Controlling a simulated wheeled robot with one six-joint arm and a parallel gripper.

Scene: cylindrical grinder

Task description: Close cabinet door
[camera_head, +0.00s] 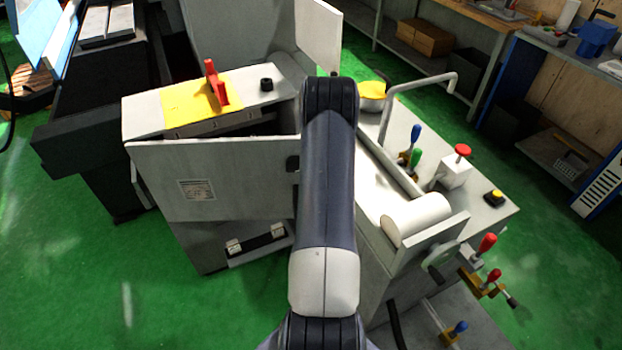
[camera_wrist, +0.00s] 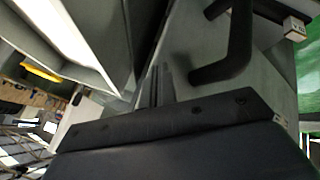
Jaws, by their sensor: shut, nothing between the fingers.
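The grey cabinet door (camera_head: 225,185) with a small label stands ajar on the front of the grinder's left cabinet. A dark gap shows between its top edge and the cabinet top (camera_head: 150,118). A dark handle (camera_head: 292,163) shows at its right edge, partly behind my arm. In the wrist view a black bar handle (camera_wrist: 238,48) stands on a grey panel, which looks like the door. My gripper (camera_wrist: 161,76) is shut and empty, with its narrow fingers close to that panel, beside the handle; contact cannot be told. In the head view my arm hides the gripper.
A red switch (camera_head: 214,84) sits on a yellow plate (camera_head: 190,104) on the cabinet top. Levers, a red button (camera_head: 463,150) and a bent rail (camera_head: 420,84) stand on the right. Green floor (camera_head: 80,260) is clear at lower left.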

